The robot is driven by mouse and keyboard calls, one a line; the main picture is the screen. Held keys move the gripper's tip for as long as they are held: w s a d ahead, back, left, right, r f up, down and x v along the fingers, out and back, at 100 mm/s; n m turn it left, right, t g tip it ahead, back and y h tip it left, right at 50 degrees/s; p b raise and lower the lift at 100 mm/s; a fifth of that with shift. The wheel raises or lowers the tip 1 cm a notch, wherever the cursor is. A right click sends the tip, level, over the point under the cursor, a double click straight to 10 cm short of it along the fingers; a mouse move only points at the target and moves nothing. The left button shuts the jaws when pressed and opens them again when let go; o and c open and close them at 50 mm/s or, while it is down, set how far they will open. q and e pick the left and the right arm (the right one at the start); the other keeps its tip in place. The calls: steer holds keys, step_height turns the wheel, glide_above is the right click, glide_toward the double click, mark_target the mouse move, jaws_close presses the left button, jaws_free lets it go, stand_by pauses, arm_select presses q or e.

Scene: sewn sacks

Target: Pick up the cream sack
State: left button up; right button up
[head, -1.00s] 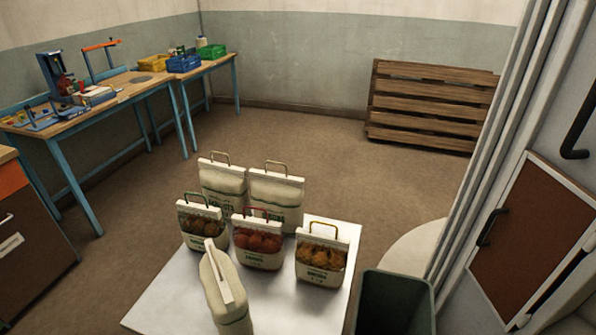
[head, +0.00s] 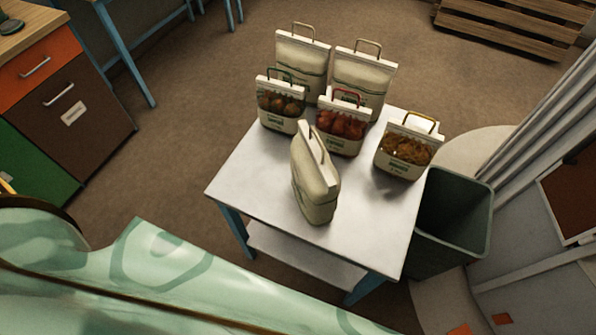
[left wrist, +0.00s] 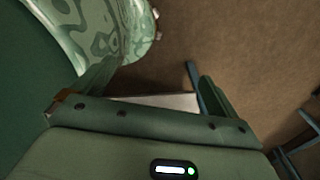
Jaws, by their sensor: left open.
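A plain cream sack (head: 316,178) stands upright near the front middle of the small white-topped table (head: 255,168), turned nearly edge-on, with a pale strip-like handle on top. Two more cream sacks with wire-like handles stand at the back, one on the left (head: 300,65) and one on the right (head: 361,82). My left gripper (left wrist: 158,72) shows in the left wrist view, open and empty, with floor and a piece of a pale surface beyond its fingers. It is not seen in the head view. My right gripper is not in view.
Three windowed sacks stand around the cream one: green-handled (head: 282,106), red-handled (head: 341,128) and yellow-handled (head: 405,150). A dark green bin (head: 452,215) stands right of the table. The tabletop's front left is clear. A drawer cabinet (head: 75,110) stands at left.

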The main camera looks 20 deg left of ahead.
arm_select(q)
steer(key=w+r+m+t+y+p, duration=0.1)
steer(key=w+r+m+t+y, duration=0.15)
steer(key=w+r, duration=1.6)
steer(key=w+a+r+m+t+y+p, duration=0.1)
steer(key=w+a+r+t, duration=0.15)
steer(key=r, duration=1.05)
steer(key=w+a+r+t, duration=0.15)
steer(key=w+r, duration=0.25)
steer(key=r, duration=0.8)
steer(key=m+t+h, duration=0.2)
steer(key=m+h, duration=0.2)
steer(key=h, duration=0.5)
glide_toward(314, 173)
step_height(314, 173, up, 3)
steer(key=a, duration=0.3)
steer(key=w+a+r+n+h, duration=0.2)
steer(key=a+r+h, duration=0.2)
steer(key=shift+g, duration=0.35)
steer(key=b+x, duration=0.2)
steer(key=x, duration=1.4)
steer(key=shift+w+d, duration=0.2)
steer(key=shift+d, duration=0.1)
steer(key=shift+s+a, duration=0.1)
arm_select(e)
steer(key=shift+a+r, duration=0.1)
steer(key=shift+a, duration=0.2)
